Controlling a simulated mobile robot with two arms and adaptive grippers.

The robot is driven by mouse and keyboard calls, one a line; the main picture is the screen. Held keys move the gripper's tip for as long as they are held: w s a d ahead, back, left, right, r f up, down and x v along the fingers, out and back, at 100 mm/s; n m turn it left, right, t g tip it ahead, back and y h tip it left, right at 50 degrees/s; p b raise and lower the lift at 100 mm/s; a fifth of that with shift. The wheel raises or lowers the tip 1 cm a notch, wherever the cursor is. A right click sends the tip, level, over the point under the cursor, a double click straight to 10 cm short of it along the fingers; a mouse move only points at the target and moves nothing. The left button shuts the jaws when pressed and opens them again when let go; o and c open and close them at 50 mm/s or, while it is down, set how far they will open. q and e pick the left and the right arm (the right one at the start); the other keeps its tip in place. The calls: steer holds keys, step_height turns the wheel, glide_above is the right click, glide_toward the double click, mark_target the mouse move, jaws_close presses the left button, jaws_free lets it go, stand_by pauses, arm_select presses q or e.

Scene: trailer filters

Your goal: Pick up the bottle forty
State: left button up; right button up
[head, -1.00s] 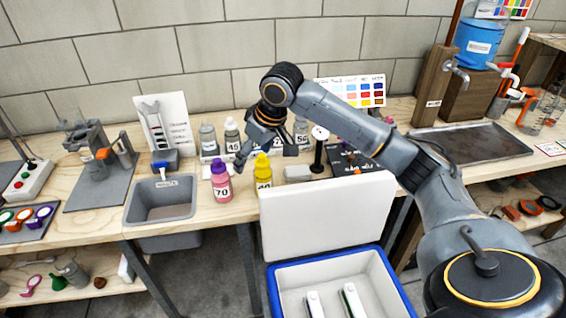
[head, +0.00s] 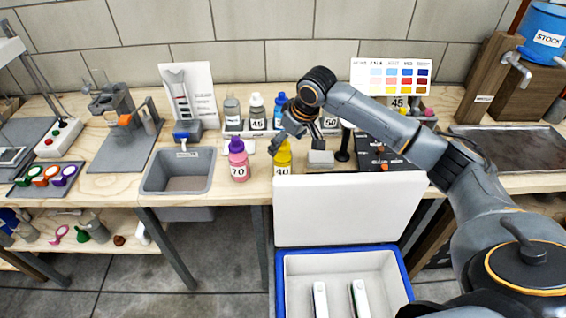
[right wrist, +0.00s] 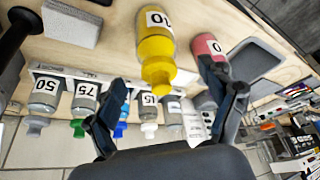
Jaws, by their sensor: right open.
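The bottle forty is yellow with a white label marked 40 (head: 283,160). It stands upright near the table's front edge, behind the raised white cooler lid. My right gripper (head: 296,140) is open just above and beside the bottle's top, partly covering it in the head view. In the right wrist view the yellow bottle (right wrist: 155,42) appears upside down, its cap pointing toward the space between the open fingers of the right gripper (right wrist: 162,78). The fingers look clear of the bottle. My left gripper is not in view.
A pink bottle marked 70 (head: 238,162) stands close left of the yellow one. A grey block (head: 320,159) lies to its right. A grey bin (head: 178,171) is left; the open cooler (head: 340,262) is in front.

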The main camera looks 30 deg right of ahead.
mark_target(282, 162)
steer(key=x, duration=0.4)
steer(key=shift+w+d+f+p, duration=0.1)
steer(key=shift+w+f+p, duration=0.15)
steer(key=shift+p, duration=0.1)
steer(key=shift+r, duration=0.1)
jaws_close()
